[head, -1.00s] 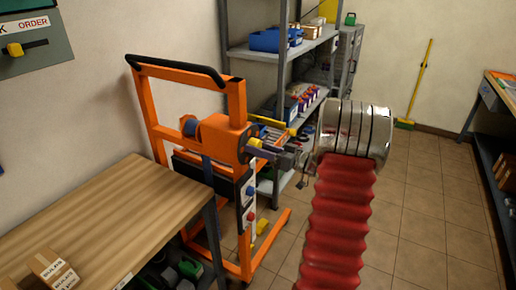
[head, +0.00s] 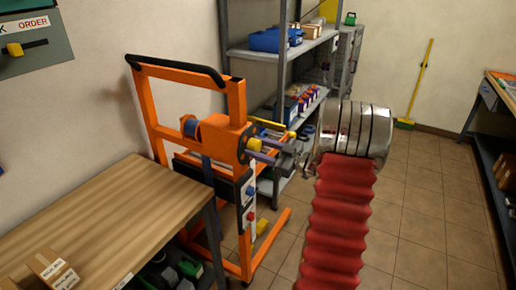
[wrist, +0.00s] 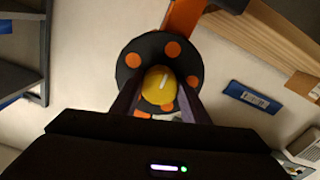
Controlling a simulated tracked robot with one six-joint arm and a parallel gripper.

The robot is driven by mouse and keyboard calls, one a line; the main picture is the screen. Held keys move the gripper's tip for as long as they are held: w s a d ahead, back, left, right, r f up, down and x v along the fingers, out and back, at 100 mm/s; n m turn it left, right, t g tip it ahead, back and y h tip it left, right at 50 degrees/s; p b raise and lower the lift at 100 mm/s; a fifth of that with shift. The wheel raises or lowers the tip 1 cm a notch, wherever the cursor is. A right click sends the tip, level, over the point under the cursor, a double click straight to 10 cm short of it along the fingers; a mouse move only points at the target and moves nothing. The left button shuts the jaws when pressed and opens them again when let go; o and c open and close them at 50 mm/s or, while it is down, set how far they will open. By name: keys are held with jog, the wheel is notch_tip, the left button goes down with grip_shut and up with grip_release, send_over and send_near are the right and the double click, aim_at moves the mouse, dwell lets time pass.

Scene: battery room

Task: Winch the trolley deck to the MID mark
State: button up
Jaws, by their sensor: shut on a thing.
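The orange trolley (head: 137,101) stands upright beyond the wooden bench, with an orange winch housing (head: 217,135) on its frame. A yellow knob (wrist: 158,86) with a white line sits at the middle of a black disc (wrist: 133,60) with orange spots in the wrist view. My gripper (wrist: 160,88) is shut on this knob, one finger on each side. In the head view my gripper (head: 255,149) reaches the winch from the right. White plates with a blue and a red mark (head: 250,216) show on the trolley below. The deck's height against any MID mark cannot be read.
A wooden bench (head: 120,205) with small boxes (head: 50,268) is at the lower left. A grey shelf rack (head: 255,50) stands behind the trolley. The tiled floor (head: 415,215) to the right is clear. A yellow broom (head: 420,80) leans on the far wall.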

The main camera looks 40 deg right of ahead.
jog(key=shift+f, duration=0.25)
jog(key=o, duration=1.1)
jog(key=shift+r, duration=0.15)
jog(key=shift+c, duration=0.2)
jog(key=v, duration=1.3)
jog(key=shift+s, duration=0.35)
